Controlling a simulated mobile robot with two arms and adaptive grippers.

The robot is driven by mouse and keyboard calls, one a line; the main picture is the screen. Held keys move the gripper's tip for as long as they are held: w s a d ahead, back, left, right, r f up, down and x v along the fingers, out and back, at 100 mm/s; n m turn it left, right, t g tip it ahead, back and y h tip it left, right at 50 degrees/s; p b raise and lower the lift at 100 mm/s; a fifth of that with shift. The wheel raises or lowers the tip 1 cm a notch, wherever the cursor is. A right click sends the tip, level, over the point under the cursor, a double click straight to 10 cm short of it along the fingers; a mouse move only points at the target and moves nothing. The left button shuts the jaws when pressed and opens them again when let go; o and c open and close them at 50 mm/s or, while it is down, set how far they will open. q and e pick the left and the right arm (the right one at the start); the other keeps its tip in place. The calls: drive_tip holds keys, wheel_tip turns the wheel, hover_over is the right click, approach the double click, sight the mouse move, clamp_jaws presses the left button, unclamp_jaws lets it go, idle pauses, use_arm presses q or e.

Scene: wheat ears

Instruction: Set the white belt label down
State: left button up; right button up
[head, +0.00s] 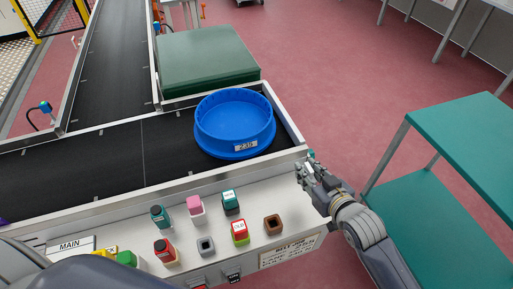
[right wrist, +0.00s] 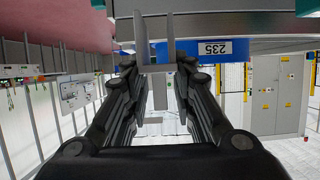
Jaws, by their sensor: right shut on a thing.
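My right gripper (head: 312,172) is at the right end of the conveyor, beside its corner. In the right wrist view its fingers (right wrist: 157,66) are close together on a thin grey-white piece, which I take to be the white belt label; its face does not show. A blue round tub (head: 235,122) stands on the black belt (head: 100,172), left of my right gripper. The tub bears a white tag reading 235, which also shows in the right wrist view (right wrist: 214,48). My left gripper is out of view; part of my left arm crosses the lower left.
Several coloured blocks (head: 194,209) stand on the light front ledge, with a printed plate (head: 290,250) at its right end. A green-topped platform (head: 207,62) is behind the belt. A teal two-level table (head: 470,140) stands at right, with open red floor between.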

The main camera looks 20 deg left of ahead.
drive_tip(key=shift+f, duration=0.25)
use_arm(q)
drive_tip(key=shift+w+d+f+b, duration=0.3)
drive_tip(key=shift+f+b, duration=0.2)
use_arm(e)
drive_tip(key=shift+f, duration=4.7)
drive_tip(key=shift+f, duration=0.2)
drive_tip(key=o, duration=0.8)
